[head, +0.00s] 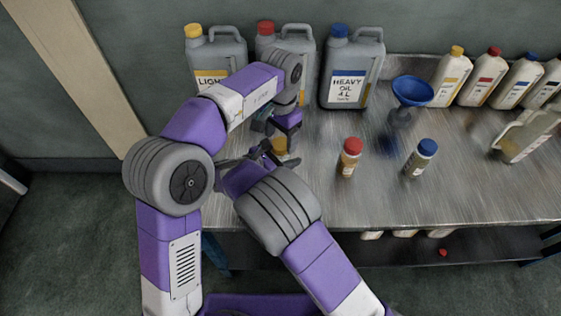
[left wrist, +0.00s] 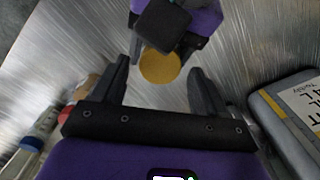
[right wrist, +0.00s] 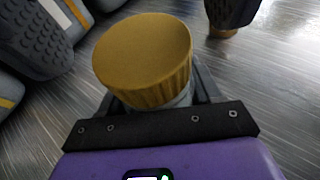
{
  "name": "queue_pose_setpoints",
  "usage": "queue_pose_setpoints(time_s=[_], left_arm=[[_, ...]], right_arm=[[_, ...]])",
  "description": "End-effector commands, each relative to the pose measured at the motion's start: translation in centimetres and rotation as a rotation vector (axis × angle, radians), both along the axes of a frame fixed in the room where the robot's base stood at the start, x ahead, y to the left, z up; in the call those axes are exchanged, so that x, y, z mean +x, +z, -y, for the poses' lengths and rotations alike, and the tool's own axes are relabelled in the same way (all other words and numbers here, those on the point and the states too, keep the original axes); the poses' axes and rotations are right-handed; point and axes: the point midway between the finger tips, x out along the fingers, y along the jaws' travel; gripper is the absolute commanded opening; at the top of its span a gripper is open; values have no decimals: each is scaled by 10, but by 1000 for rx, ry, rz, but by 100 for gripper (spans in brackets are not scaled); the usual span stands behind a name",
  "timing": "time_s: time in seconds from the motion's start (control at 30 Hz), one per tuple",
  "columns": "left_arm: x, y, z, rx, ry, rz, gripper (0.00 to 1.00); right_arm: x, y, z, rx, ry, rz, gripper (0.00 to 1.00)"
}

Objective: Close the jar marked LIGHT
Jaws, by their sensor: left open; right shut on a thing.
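A small jar with a yellow cap (right wrist: 143,55) stands in the right gripper in the right wrist view. The cap sits on the jar's top; how tightly I cannot tell. My right gripper (head: 262,158) is shut around the jar below the cap. My left gripper (left wrist: 163,85) is open, its fingers on either side of the yellow cap (left wrist: 160,65) as seen in the left wrist view, apart from it. In the head view the cap (head: 280,146) shows between the grippers, and the jar's body and label are mostly hidden.
A red-capped jar (head: 350,158) and a blue-capped jar (head: 421,160) stand to the right on the metal bench (head: 400,205). A blue funnel (head: 412,91) stands behind them. Large cans, including one marked HEAVY OIL (head: 350,75), line the back. Several bottles and a clear jug (head: 530,135) are at right.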

Motion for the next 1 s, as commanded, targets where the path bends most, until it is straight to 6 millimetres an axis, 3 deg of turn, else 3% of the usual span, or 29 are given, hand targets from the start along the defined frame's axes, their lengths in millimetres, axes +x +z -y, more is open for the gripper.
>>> queue_pose_setpoints(time_s=[0.2, 0.53, 0.9, 1.0], left_arm=[[0, -19, 0, 1, 0, -1, 73], [0, -22, 0, 0, 0, 0, 72], [0, -21, 0, 0, 0, 0, 15], [0, -21, 0, 0, -16, 0, 14]], right_arm=[[0, 0, 0, 0, 0, 0, 0], [0, 0, 0, 0, 0, 0, 0], [0, 0, 0, 0, 0, 0, 0], [0, 0, 0, 0, 0, 0, 0]])
